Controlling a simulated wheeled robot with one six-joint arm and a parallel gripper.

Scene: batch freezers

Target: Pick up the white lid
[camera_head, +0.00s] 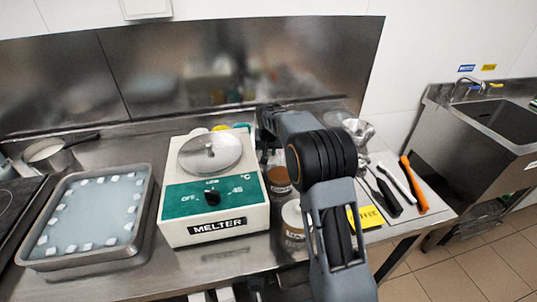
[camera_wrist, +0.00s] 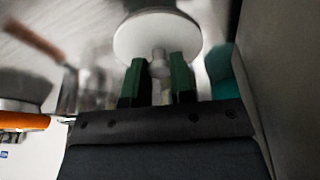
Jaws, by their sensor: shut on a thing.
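The white lid (camera_wrist: 157,30) is a round disc with a pale knob in the wrist view. My gripper (camera_wrist: 157,62) has its two green-tipped fingers shut on the knob, with the disc beyond the fingertips. In the head view my arm reaches to the back, right of the melter, and its end is partly hidden. I cannot make out the held lid there.
The melter (camera_head: 213,190), with a round metal cover, stands left of my arm. A tray of white pieces (camera_head: 152,200) lies further left. Jars, including a white-topped one (camera_head: 293,215), stand close by my arm. Utensils (camera_head: 412,185) lie on the right, near a sink (camera_head: 505,118).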

